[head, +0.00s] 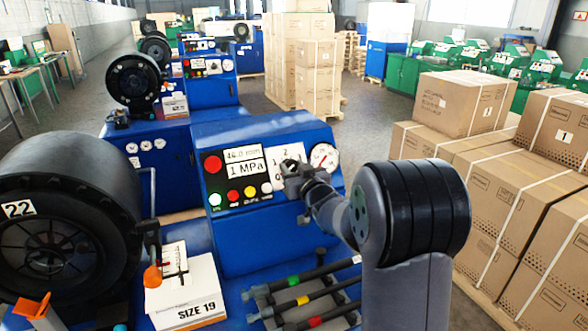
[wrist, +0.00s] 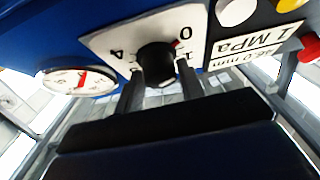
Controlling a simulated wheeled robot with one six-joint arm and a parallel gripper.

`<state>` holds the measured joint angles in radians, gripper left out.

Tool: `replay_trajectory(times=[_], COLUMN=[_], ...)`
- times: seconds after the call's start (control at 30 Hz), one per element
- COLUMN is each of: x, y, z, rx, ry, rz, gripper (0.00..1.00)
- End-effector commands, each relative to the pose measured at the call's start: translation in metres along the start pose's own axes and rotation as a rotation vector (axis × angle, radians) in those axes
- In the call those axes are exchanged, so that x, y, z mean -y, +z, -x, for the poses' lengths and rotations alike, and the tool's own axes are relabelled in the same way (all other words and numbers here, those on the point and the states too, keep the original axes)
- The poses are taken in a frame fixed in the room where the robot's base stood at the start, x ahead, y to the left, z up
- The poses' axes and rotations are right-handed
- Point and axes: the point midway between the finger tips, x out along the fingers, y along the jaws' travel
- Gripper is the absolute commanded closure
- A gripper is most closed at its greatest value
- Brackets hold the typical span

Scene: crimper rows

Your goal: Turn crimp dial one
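The crimp dial, a black knob (wrist: 157,62) on a white numbered plate (wrist: 105,40), shows upside down in the wrist view. A small red mark on the knob's rim lies near the 0 and 1. The dial plate (head: 277,152) is on the blue control console in the head view, where my gripper covers the knob. My gripper (head: 292,172) is at the plate. In the wrist view its two dark fingers (wrist: 160,80) stand on either side of the knob. I cannot tell whether they press on it.
A pressure gauge (head: 323,157) is right of the dial. A display (head: 244,162) reading 1 MPa and several coloured buttons are left of it. A SIZE 19 box (head: 188,298) and coloured-banded rods (head: 305,300) lie below. Cardboard boxes (head: 530,200) stand at right.

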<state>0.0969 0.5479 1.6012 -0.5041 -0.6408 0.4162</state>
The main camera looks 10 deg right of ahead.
Motion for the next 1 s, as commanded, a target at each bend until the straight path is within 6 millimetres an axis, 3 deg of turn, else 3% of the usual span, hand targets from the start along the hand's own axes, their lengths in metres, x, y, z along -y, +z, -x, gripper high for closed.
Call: replay_trajectory(times=[0.3,0.63,1.0], x=[0.0000,0.0014,0.0032], y=[-0.0001,0.0032,0.0048], z=[0.0001,0.0001,0.0002], rx=[0.000,-0.001,-0.003], ry=[0.000,0.026,0.128], rz=[0.000,-0.041,-0.198], gripper=[0.89,0.89,0.89])
